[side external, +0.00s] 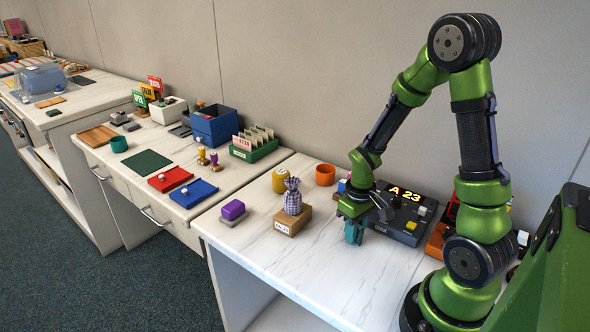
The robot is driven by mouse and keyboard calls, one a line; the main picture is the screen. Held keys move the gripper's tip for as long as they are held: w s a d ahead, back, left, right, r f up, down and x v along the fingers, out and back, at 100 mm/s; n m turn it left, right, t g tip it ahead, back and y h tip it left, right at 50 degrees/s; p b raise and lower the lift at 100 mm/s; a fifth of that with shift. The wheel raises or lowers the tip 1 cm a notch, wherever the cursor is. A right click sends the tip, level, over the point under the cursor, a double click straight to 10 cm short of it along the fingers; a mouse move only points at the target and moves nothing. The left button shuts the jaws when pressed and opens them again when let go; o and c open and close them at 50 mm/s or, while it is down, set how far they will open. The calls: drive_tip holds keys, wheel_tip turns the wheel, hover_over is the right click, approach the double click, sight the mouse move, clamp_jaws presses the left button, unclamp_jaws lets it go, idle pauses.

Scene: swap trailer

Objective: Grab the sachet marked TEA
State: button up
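No lettering reading TEA can be made out. A purple-and-white checked cloth pouch (292,198), tied at the top, stands upright on a small wooden block (287,224). The block has a white label on its front, too small to read. I cannot tell whether this pouch is the sachet. My gripper (355,235) points down over the near counter, to the right of the pouch and apart from it. Its teal lower end is narrow, and I cannot tell whether the fingers are open or hold anything.
A dark console (405,220) showing "A 23" stands right behind my gripper. An orange cup (325,174), a yellow jar (280,181) and a purple-topped block (233,211) are near the pouch. The left counter holds a card box (254,150) and trays. The near counter's front is clear.

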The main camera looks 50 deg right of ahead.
clamp_jaws()
drive_tip(key=shift+r, duration=0.15)
